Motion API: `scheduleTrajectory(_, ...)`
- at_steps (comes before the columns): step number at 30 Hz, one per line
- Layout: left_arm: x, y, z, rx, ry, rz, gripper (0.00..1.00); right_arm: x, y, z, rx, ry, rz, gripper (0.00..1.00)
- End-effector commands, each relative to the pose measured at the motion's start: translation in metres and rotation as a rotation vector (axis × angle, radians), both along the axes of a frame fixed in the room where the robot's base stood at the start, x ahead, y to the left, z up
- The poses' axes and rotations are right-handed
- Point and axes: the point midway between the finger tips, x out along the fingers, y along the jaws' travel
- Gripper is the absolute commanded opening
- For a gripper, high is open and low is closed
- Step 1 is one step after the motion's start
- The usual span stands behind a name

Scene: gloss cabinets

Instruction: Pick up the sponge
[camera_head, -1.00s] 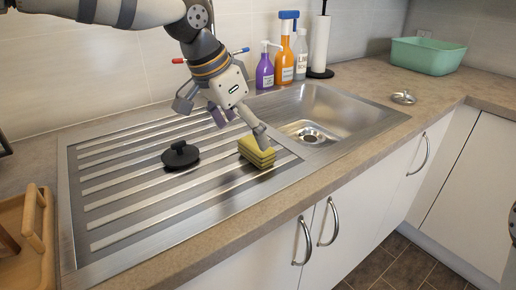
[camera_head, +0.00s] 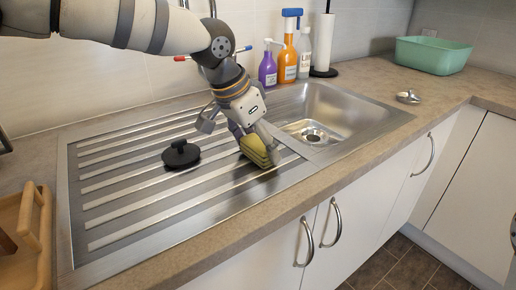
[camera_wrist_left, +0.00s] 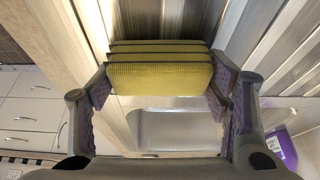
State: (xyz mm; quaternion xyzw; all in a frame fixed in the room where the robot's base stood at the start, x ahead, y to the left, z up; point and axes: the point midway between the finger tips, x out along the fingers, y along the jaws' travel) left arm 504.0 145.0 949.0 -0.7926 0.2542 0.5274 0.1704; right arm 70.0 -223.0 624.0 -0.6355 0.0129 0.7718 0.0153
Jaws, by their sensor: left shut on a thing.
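The sponge (camera_head: 256,151), a yellow stack with dark layers, is on the ribbed drainboard (camera_head: 130,209), close to the sink bowl. My left gripper (camera_head: 253,140) comes down on it from above. In the left wrist view the sponge (camera_wrist_left: 160,72) sits between the two fingers of the left gripper (camera_wrist_left: 160,95), one at each side. The left gripper is shut on the sponge. The head view does not show clearly whether the sponge's underside touches the drainboard. My right gripper is not in view.
A black plug (camera_head: 181,154) lies on the drainboard left of the sponge. The sink bowl (camera_head: 335,108) is right of it. Purple (camera_head: 268,70) and orange (camera_head: 288,60) bottles stand behind. A green tub (camera_head: 432,55) is far right, a wooden tray (camera_head: 30,235) left.

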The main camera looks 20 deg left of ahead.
Motion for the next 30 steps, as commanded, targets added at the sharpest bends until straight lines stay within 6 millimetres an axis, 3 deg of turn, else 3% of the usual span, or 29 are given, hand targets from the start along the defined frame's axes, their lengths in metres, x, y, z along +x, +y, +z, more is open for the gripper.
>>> scheduleTrajectory(5, 0.000, 0.001, 0.004, 0.003, 0.003, 0.001, 0.51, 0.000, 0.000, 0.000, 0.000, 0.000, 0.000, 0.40)
scheduleTrajectory(10, -0.002, -0.001, 0.038, 0.002, -0.004, -0.001, 0.51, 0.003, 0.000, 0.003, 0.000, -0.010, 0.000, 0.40)
scheduleTrajectory(16, -0.050, -0.020, 0.102, 0.003, -0.019, -0.002, 0.51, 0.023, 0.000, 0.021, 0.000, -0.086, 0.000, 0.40)
scheduleTrajectory(24, -0.113, -0.046, 0.121, 0.002, 0.002, -0.001, 0.51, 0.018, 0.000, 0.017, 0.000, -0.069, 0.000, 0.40)
scheduleTrajectory(30, -0.129, -0.053, 0.128, 0.000, 0.003, 0.001, 0.51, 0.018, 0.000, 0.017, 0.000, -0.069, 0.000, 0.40)
